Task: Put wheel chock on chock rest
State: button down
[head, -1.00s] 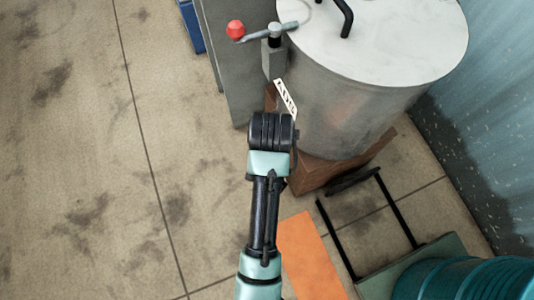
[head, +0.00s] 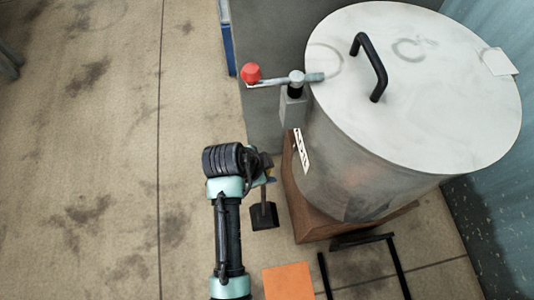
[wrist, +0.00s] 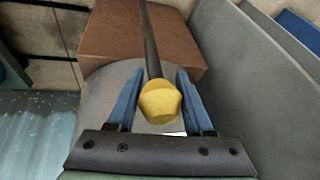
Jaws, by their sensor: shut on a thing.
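My gripper (head: 266,178) is in the middle of the head view, left of the metal drum. Its blue fingers show in the wrist view (wrist: 157,100), shut on the yellow knob (wrist: 160,101) of a dark rod. In the head view the rod ends in a black block, which I take for the wheel chock (head: 264,216). The block hangs below the gripper; whether it touches the floor I cannot tell. A flat orange panel (head: 288,281) lies at the bottom of the head view. It may be the chock rest, but I cannot be sure.
The metal drum (head: 340,165) stands on a brown block (head: 310,222) at right. A lever with a red knob (head: 251,73) sticks out on its left. A black tube frame (head: 397,268) is at lower right. The floor (head: 95,160) at left is open.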

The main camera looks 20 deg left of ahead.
notch_tip(320, 180, down, 5)
jog(key=shift+w+r+b, duration=0.1)
jog(key=shift+w+b, duration=0.05)
jog(key=shift+b, duration=0.75)
jog(key=shift+c, duration=1.5)
grip_release()
jog(key=shift+f, duration=0.25)
jog(key=p+v, duration=0.4)
jog(key=v, duration=0.8)
jog(key=shift+p, duration=0.35)
